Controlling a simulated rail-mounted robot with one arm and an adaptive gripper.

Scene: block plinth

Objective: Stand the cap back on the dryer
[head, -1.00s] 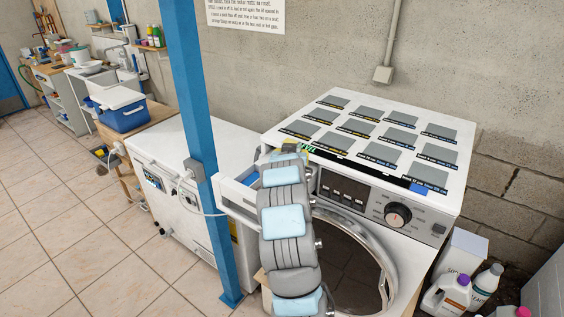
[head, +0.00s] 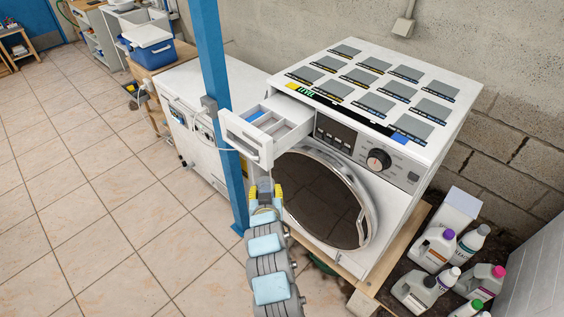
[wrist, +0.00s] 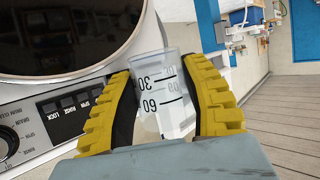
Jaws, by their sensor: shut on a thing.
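My gripper (wrist: 166,100) is shut on a clear measuring cap (wrist: 165,92), with one yellow finger on each side. The cap shows black marks reading 30 and 60. In the head view my gripper (head: 265,192) is below and in front of the open drawer; the cap cannot be made out there. A white front-loading machine (head: 397,203) stands at centre right, with several grey pads on its flat top. A lower white machine (head: 185,82) stands to its left. I cannot tell which of them is the dryer.
The compartment drawer (head: 240,135) sticks out at the machine's top left. A blue post (head: 214,60) stands between the two machines. Several detergent bottles (head: 433,249) and a white box (head: 457,211) are at lower right. The tiled floor at left is clear.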

